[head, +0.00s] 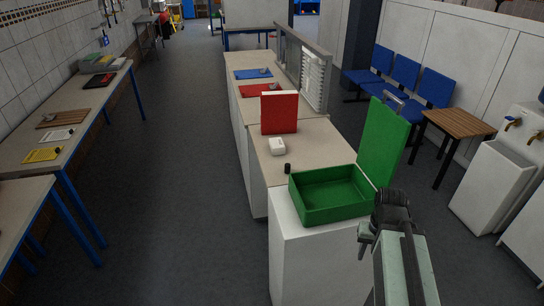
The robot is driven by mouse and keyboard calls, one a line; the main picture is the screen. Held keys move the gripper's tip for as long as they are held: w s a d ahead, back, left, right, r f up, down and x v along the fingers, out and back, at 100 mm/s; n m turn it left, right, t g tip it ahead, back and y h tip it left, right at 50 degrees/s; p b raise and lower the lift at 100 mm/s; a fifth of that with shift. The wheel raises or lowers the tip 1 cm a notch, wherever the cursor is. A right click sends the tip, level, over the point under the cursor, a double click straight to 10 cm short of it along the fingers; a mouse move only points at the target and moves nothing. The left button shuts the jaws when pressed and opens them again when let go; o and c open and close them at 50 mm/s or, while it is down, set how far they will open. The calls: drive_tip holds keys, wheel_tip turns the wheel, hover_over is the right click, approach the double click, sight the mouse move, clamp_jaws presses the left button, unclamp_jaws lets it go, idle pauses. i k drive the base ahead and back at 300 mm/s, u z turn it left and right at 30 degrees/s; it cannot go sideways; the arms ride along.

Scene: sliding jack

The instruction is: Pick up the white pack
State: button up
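A small white pack (277,146) lies on the counter (306,148), just in front of an upright red box or panel (279,113). My gripper (364,240) is at the lower right, beyond the near right side of an open green box (326,204). It is apart from the pack, which is farther off and to the left. The gripper is small and dark here, and I cannot tell whether its fingers are open or shut. The pack's top and near side show.
The green box's raised lid (385,141) stands at its right. A small black cylinder (287,168) stands between pack and box. A metal rack (304,70) and a red mat (262,90) are farther back. Open floor (180,190) lies left of the counter.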

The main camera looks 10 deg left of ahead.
sight(277, 145)
drive_tip(key=u, duration=0.3)
drive_tip(key=k, duration=0.1)
drive_tip(key=u, duration=1.5)
drive_tip(key=i, duration=3.2)
drive_tip(key=u, duration=1.6)
